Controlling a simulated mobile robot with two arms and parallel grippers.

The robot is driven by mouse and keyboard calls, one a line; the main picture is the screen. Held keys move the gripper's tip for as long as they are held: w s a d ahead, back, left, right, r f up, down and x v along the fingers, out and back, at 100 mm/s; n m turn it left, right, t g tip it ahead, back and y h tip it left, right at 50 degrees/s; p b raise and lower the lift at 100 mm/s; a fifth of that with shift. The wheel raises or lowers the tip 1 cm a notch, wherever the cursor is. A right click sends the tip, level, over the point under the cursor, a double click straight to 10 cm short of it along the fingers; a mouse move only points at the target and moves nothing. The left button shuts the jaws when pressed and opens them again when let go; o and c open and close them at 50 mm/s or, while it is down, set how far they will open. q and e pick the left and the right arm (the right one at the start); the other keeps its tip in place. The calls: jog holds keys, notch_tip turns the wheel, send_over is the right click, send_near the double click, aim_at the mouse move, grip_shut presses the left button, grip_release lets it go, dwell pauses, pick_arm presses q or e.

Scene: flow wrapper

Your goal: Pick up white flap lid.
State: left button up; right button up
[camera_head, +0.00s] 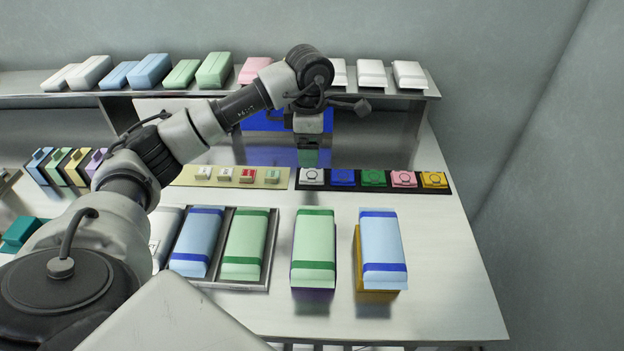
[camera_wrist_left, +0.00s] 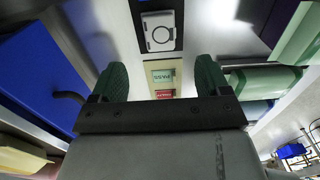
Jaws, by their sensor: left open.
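The white flap lid (camera_head: 312,176) is a small white square piece with a ring mark. It sits at the left end of a black strip of coloured lids in the head view, and shows at the top of the left wrist view (camera_wrist_left: 158,32). My left gripper (camera_head: 308,158) hangs pointing down just behind and above this lid, apart from it. In the left wrist view its two green fingers (camera_wrist_left: 160,78) are spread with nothing between them. The fingertips partly overlap other things in the head view. My right gripper is not in view.
Blue, green, pink and yellow lids (camera_head: 373,177) continue along the black strip (camera_head: 449,191). A beige strip (camera_head: 189,180) with small labelled blocks lies left. Wrapped packs (camera_head: 315,235) stand in front. A raised shelf (camera_head: 431,93) holds several packs behind. The table's right side (camera_head: 445,265) is clear.

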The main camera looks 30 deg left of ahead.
aim_at(309, 173)
pick_arm(q)
notch_tip(309, 173, down, 7)
jog(key=shift+f, duration=0.15)
jog(key=c, duration=1)
